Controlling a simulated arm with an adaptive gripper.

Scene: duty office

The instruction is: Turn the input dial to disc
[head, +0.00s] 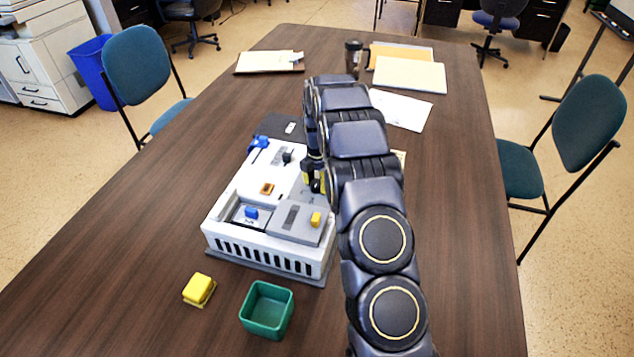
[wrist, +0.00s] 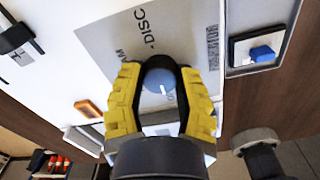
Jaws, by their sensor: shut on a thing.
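The input dial (wrist: 160,82) is a round blue knob with a short white mark, seen in the wrist view on a grey label plate (wrist: 110,45). The word DISC is printed beyond the dial, with part of another label, "AM", beside it. The mark shows on the near side of the knob; which label it lines up with is unclear. My gripper (wrist: 160,100) has yellow fingertips, one on each side of the dial, and is shut on it. In the head view my gripper (head: 314,184) is over the right side of the white device (head: 232,222), and the dial is hidden.
The device also carries an orange rocker (head: 267,188), a black lever (head: 287,157), a blue switch (head: 251,212) and a yellow knob (head: 316,219). A green bin (head: 266,309) and yellow block (head: 199,287) stand in front. Papers and a cup (head: 353,58) are farther back.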

